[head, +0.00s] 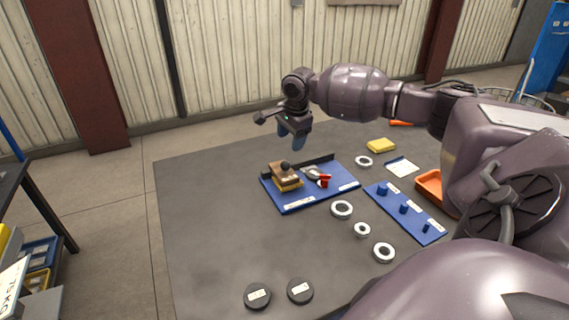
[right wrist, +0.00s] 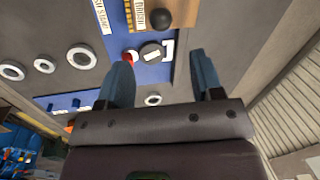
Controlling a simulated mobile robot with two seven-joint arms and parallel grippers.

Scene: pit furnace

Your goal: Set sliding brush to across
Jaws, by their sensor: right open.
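The sliding brush (head: 285,178) is a brown wooden block with tan bristles and a dark round knob on top. My right gripper (head: 297,146) hangs in the air above and behind the board, apart from the brush. In the right wrist view its two blue fingers (right wrist: 161,60) are spread with nothing between them. There the brush's black knob (right wrist: 160,19) and label show at the top, partly cut by the frame. My left gripper is not in view.
On the same board lie a grey round part (head: 311,173) and a red part (head: 325,181). Right of it are a blue peg board (head: 414,219), several white rings (head: 342,209) and an orange tray (head: 430,183). Two black discs (head: 300,291) lie in front. The mat's left side is clear.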

